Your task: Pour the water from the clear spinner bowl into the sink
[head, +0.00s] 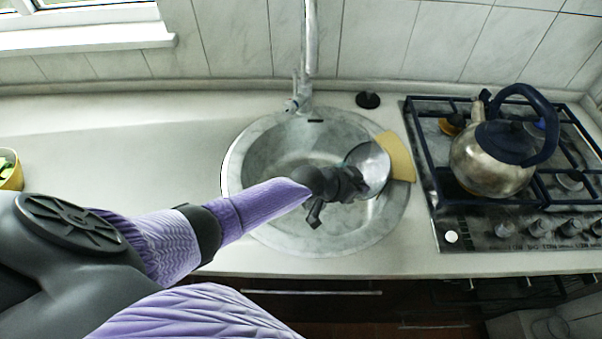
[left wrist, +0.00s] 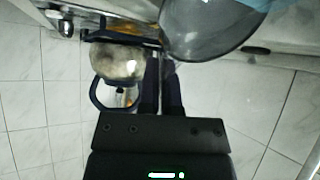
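The clear spinner bowl (head: 372,163) is over the right part of the round sink (head: 262,135). It looks tilted on its side, and it also shows in the left wrist view (left wrist: 210,32). My left gripper (head: 353,181) is over the sink at the bowl's near left edge. In the left wrist view its dark fingers (left wrist: 160,60) are close together at the bowl's rim, shut on it. I cannot make out water in the bowl. My right gripper is in neither view.
A kettle (head: 487,158) stands on the hob (head: 436,205) right of the sink. A yellow piece (head: 400,160) lies at the sink's right rim. The faucet (head: 309,50) rises behind the sink. A black round object (head: 368,100) is behind right. The left counter (head: 130,135) is mostly clear.

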